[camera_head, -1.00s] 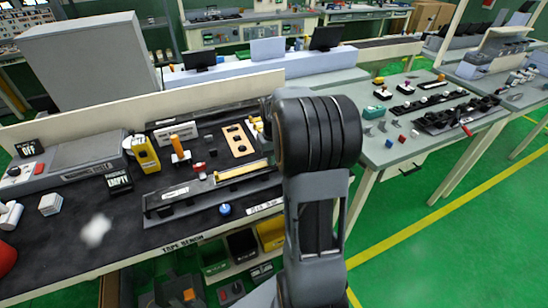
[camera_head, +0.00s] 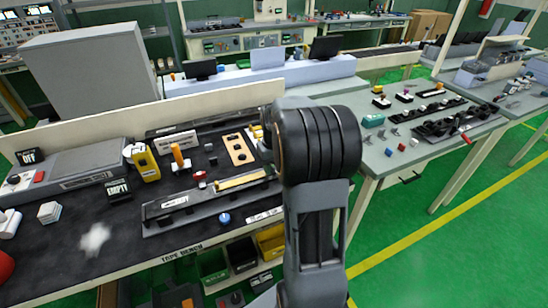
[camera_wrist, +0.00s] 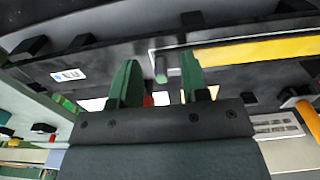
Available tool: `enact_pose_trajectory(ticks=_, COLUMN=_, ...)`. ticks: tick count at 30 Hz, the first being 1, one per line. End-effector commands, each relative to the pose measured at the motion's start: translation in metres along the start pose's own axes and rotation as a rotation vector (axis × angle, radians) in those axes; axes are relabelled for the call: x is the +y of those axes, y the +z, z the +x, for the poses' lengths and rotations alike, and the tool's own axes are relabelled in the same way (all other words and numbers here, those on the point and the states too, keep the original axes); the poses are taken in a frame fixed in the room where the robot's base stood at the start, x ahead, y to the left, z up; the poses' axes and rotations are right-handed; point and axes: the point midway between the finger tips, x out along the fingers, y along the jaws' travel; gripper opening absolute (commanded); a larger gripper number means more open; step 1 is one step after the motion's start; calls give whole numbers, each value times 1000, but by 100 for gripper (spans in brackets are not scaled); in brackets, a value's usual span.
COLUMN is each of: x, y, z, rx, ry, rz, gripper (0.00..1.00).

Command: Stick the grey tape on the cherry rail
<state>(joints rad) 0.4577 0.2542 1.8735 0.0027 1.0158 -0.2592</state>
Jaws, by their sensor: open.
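My gripper (camera_wrist: 158,80) shows in the wrist view as two green fingers, apart, with no object clearly held between them. A small grey-green cylinder-like part (camera_wrist: 160,66) shows just beyond the fingertips; I cannot tell what it is. A yellow bar (camera_wrist: 260,48) lies to the right of the fingers; a yellow bar (camera_head: 241,181) also shows in the head view on a long dark rail fixture (camera_head: 165,222). I cannot make out for sure which thing is the grey tape or the cherry rail. My arm hides the gripper in the head view.
The black bench top (camera_head: 50,250) holds a yellow device (camera_head: 145,163), an orange-handled tool (camera_head: 180,159), a tan board (camera_head: 238,149), a blue knob (camera_head: 224,218) and an EMPTY sign (camera_head: 118,188). A second table (camera_head: 410,165) with small parts stands at right, with green floor in front.

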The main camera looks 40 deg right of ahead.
Motion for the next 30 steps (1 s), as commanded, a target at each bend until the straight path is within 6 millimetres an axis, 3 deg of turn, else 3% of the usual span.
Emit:
enact_pose_trajectory(ticks=18, x=0, y=0, z=-109, rx=4, ry=1, rz=0, gripper=42)
enact_pose_trajectory(ticks=24, x=0, y=0, z=-129, rx=3, ry=1, rz=0, gripper=42)
enact_pose_trajectory(ticks=30, x=0, y=0, z=-136, rx=2, ry=0, rz=0, gripper=42)
